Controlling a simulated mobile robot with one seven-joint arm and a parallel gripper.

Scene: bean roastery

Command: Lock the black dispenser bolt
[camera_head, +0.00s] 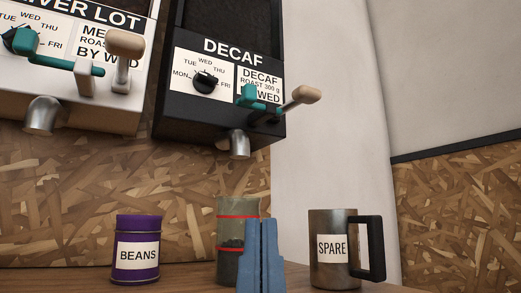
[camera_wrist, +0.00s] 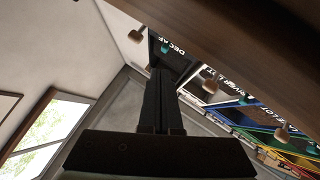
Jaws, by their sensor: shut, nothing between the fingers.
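The black dispenser (camera_head: 222,28) labelled DECAF hangs on the wall at top centre. Its teal bolt (camera_head: 247,95) shows at the lower right of its front, beside a lever with a wooden knob (camera_head: 305,95). I cannot tell from here how far the bolt is slid. In the wrist view the DECAF dispenser (camera_wrist: 178,58) is small and far off, with its teal bolt (camera_wrist: 165,47) beyond my fingers. My gripper (camera_head: 262,222) is shut and empty, its blue fingers pointing up, well below the dispenser and apart from it. It also shows dark in the wrist view (camera_wrist: 159,74).
A white dispenser (camera_head: 60,95) hangs at left. On the wooden counter (camera_head: 195,279) are a purple BEANS tin (camera_head: 138,222), a red-banded clear jar (camera_head: 228,208) partly behind my gripper, and a metal SPARE mug (camera_head: 325,222). Space between counter and dispensers is free.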

